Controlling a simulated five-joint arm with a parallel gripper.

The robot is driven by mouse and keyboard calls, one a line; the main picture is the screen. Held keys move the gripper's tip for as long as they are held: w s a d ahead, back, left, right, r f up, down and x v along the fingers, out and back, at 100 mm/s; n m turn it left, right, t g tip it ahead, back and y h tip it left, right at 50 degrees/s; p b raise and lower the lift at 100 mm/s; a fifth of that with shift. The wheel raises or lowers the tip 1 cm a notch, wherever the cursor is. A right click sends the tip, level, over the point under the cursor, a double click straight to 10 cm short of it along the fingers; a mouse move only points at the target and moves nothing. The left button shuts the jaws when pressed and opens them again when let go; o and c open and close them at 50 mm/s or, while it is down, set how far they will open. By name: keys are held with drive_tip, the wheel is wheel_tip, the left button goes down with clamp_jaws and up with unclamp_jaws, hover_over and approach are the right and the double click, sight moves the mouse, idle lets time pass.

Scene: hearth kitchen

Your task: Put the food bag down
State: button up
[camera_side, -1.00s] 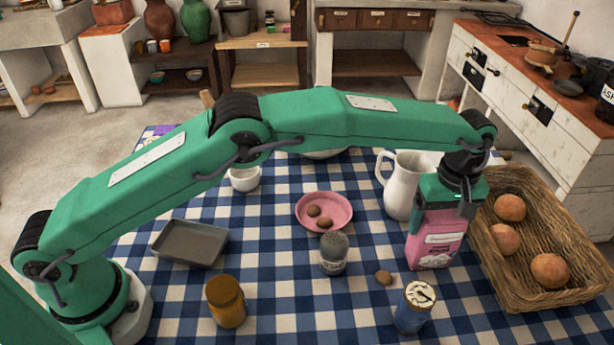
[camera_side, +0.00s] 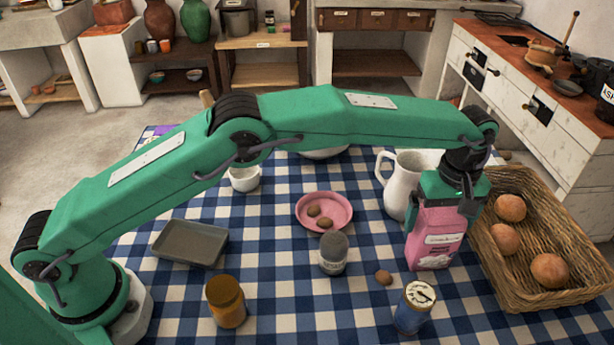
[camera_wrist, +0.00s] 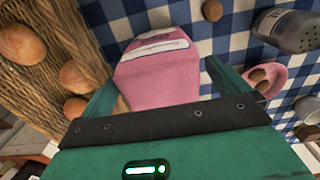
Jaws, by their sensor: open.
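The food bag (camera_side: 435,240) is pink with a pale label and stands upright on the blue-and-white checked cloth, between the white jug and the wicker basket. It also shows in the wrist view (camera_wrist: 158,82), between the two fingers. My gripper (camera_side: 446,205) is above and around the top of the bag, with its jaws open and a finger on either side. In the wrist view my gripper (camera_wrist: 165,100) shows its fingers spread beside the bag. The bag's far side is hidden.
The wicker basket (camera_side: 540,285) with several buns is close on the right. The white jug (camera_side: 402,190) is close behind left. A grey-topped shaker (camera_side: 333,255), a pink plate (camera_side: 335,222), a nut (camera_side: 383,278) and a blue jar (camera_side: 413,310) stand nearby.

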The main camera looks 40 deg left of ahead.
wheel_tip(320, 180, up, 11)
drive_tip(key=shift+f, duration=0.1)
drive_tip(key=shift+r, duration=0.3)
idle(0.4)
drive_tip(key=shift+a+r, duration=0.1)
idle(0.6)
drive_tip(key=a+r+m+t, duration=0.1)
drive_tip(key=a+r+m, duration=0.1)
drive_tip(key=a+r, duration=0.9)
drive_tip(key=s+a+r+m+t, duration=0.25)
drive_tip(key=s+a, duration=0.55)
drive_tip(key=a, duration=0.5)
drive_tip(key=s+a+f+m, duration=0.1)
drive_tip(key=s+a+f, duration=0.2)
drive_tip(key=s, duration=0.4)
drive_tip(key=s+a+f+m+t, duration=0.1)
drive_tip(key=s+a+f+m, duration=0.1)
drive_tip(key=s+a+f, duration=0.2)
drive_tip(key=s+a+f+m+t, duration=0.1)
drive_tip(key=s+a+f, duration=0.2)
drive_tip(key=s+a, duration=0.3)
drive_tip(key=s, duration=0.4)
drive_tip(key=shift+s+a+f, duration=0.15)
drive_tip(key=shift+s+a, duration=0.05)
drive_tip(key=shift+s, duration=0.2)
